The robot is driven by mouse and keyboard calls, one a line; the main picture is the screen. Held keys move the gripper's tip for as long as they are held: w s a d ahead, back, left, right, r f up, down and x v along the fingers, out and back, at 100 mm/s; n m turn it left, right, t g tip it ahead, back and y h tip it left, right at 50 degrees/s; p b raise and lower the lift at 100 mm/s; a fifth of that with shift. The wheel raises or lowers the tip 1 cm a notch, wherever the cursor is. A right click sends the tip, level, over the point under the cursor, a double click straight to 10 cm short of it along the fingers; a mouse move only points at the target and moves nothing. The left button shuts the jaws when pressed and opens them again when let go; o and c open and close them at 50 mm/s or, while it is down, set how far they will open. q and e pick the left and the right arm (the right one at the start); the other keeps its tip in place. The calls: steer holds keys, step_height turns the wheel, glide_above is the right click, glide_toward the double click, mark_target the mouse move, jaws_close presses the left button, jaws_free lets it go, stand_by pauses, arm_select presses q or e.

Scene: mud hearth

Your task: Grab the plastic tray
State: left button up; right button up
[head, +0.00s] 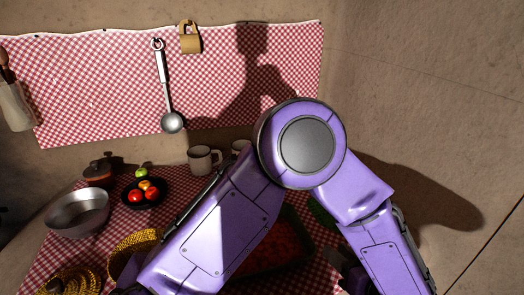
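A dark red, shallow, tray-like thing (290,242) lies on the checked cloth at the lower middle. It looks like the plastic tray, but it is in shadow and my purple arm hides much of it. The arm crosses in front, bent at a high elbow, with one link running down left and one down right. A dark part that looks like my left gripper (346,270) shows at the bottom edge, right of the tray. Its fingers are cut off and shadowed, so opening and contact cannot be told. My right gripper is not identifiable.
A metal bowl (77,213), a black plate (144,192) of red fruit, white mugs (203,159) and a yellow woven basket (133,246) stand on the left. A ladle (171,121) hangs on the checked wall cloth. A mud wall (430,80) closes the right.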

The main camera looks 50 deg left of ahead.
mark_target(309, 235)
arm_select(q)
steer(key=shift+w+f+b, duration=0.1)
steer(key=shift+f+b, duration=0.3)
steer(key=shift+f, duration=0.5)
steer(key=shift+w+a+f, duration=0.1)
steer(key=shift+w+a, duration=0.05)
steer(key=shift+a, duration=0.1)
steer(key=x, duration=0.6)
steer(key=p+x, duration=0.1)
steer(key=x, duration=0.3)
steer(key=shift+s+a+r, duration=0.25)
steer(key=shift+s+a, duration=0.05)
steer(key=shift+s, duration=0.1)
steer(key=shift+d, duration=0.1)
jaws_close()
